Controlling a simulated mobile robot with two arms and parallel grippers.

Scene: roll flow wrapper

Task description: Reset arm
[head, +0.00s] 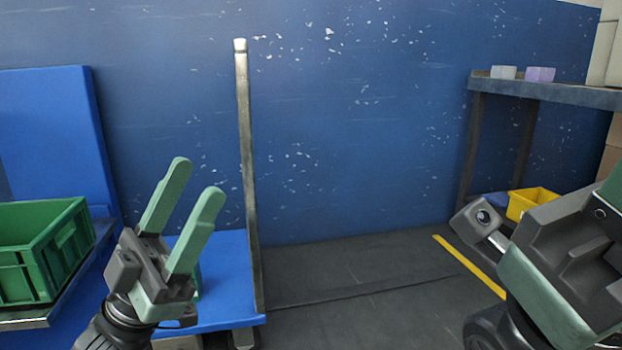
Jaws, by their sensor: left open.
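My left gripper (193,180) is at the lower left, pointing up, with its two green fingers apart and nothing between them. It shows in front of a blue platform (225,275). My right arm comes in at the lower right with a dark camera-like block on it. The right gripper's fingertips do not show clearly.
A green crate (55,262) stands at the far left beside a blue panel (50,130). A metal post (245,150) rises from the platform. A shelf (560,93) at the right holds small boxes, with a yellow bin (530,200) below. The middle floor (360,270) is clear.

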